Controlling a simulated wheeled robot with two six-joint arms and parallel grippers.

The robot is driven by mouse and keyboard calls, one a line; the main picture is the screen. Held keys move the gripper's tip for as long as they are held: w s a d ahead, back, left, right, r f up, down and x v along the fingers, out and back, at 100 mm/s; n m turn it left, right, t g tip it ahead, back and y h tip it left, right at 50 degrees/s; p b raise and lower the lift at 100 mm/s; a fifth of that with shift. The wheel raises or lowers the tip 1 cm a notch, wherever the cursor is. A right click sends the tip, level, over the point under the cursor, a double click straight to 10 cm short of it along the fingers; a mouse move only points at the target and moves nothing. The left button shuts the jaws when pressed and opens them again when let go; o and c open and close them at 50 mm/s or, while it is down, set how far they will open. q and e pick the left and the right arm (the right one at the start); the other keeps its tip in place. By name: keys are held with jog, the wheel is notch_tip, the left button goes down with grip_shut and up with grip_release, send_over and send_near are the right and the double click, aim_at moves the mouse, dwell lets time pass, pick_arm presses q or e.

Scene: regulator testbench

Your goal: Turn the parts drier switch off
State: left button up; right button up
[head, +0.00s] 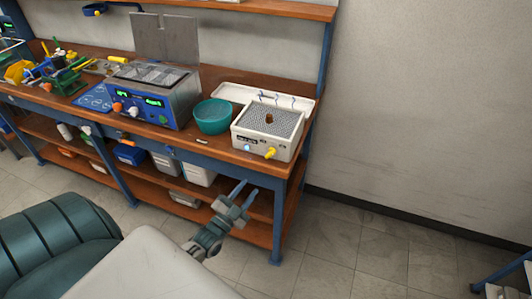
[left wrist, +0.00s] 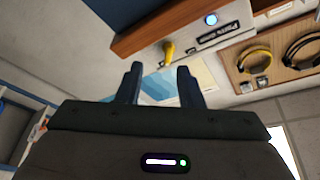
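The parts drier (head: 265,121) is a pale box with a grey mesh top at the right end of the bench. Its front has a lit blue lamp (head: 247,148), a dark label and a yellow switch (head: 270,153). In the left wrist view the yellow switch (left wrist: 168,50) shows beyond my fingertips, with the blue lamp (left wrist: 211,19) and the label (left wrist: 218,33) to its right. My left gripper (head: 247,187) is open and empty, below and in front of the drier, apart from the switch. My right gripper is not in view.
A teal bowl (head: 212,116) stands left of the drier, and a blue-fronted machine (head: 153,95) with knobs stands further left. The bench's front edge and lower shelf (head: 260,230) are close to my left gripper. The floor to the right (head: 370,250) is clear.

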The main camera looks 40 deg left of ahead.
aim_at(268, 157)
pick_arm(q)
jog(key=shift+t, duration=0.3)
jog(key=p+x, duration=0.1)
jog(key=x, duration=0.3)
jog(key=r+p+x, duration=0.1)
jog(key=x, duration=0.2)
jog(key=r+p+x, duration=0.1)
jog(key=x, duration=0.3)
jog(key=shift+d+r, duration=0.1)
jog(key=shift+r, duration=0.1)
grip_shut()
